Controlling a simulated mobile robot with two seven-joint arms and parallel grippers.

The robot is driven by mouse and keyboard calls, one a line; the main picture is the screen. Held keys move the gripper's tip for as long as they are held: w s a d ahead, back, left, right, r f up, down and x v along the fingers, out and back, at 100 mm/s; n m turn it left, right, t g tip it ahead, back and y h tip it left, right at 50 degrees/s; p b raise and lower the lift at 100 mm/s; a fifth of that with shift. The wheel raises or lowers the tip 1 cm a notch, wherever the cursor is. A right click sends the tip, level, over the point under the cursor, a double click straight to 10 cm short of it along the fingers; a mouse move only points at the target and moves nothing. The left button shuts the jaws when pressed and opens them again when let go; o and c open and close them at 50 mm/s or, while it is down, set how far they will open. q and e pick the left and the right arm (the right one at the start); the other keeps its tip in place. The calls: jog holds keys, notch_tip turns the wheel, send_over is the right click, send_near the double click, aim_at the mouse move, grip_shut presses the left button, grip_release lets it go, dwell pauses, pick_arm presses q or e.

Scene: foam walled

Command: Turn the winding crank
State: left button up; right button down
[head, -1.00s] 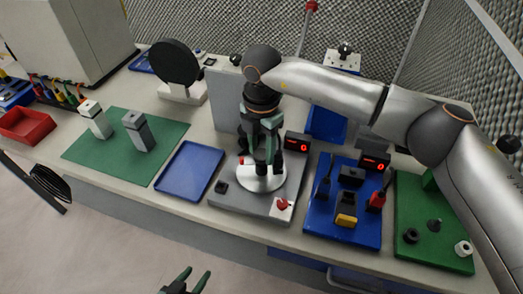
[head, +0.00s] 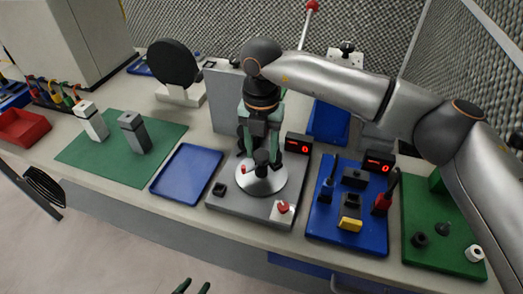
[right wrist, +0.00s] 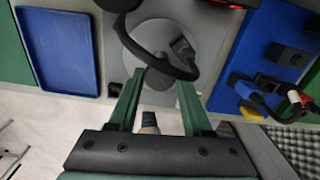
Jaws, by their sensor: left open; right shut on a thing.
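The winding crank is a pale round disc (head: 262,181) with a dark upright handle (head: 262,158), on a grey base plate (head: 232,207). My right gripper (head: 260,150) reaches down from above and is shut on the handle; its fingers partly hide the contact. In the right wrist view, the green fingers (right wrist: 157,103) stand on either side of a gap in front of the disc (right wrist: 182,33). A dark curved part crosses the disc there. My left gripper (head: 192,288) shows only its fingertips at the bottom edge, apart and empty.
A blue tray (head: 187,174) lies left of the base plate. A red knob (head: 283,208) and a small black block (head: 219,189) sit on the plate. A display (head: 298,145) stands behind right. A blue board (head: 335,235) with connectors is on the right.

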jog(key=shift+n+b, duration=0.6)
jog(key=shift+n, duration=0.8)
jog(key=shift+n+b, duration=0.35)
jog(key=shift+n, duration=0.65)
jog(key=shift+n+b, duration=0.45)
jog(key=shift+n, duration=1.15)
jog(key=shift+n+b, duration=0.3)
jog(key=shift+n, duration=5.2)
pick_arm(q)
jog(key=shift+w+d+f, duration=0.2)
jog(key=shift+d+f, duration=0.15)
jog(key=shift+f, duration=0.35)
jog(key=shift+w+d+f, duration=0.15)
jog(key=shift+d+f, duration=0.2)
jog(key=shift+f, duration=0.35)
pick_arm(e)
jog(key=shift+n, duration=3)
jog(key=shift+n, duration=0.6)
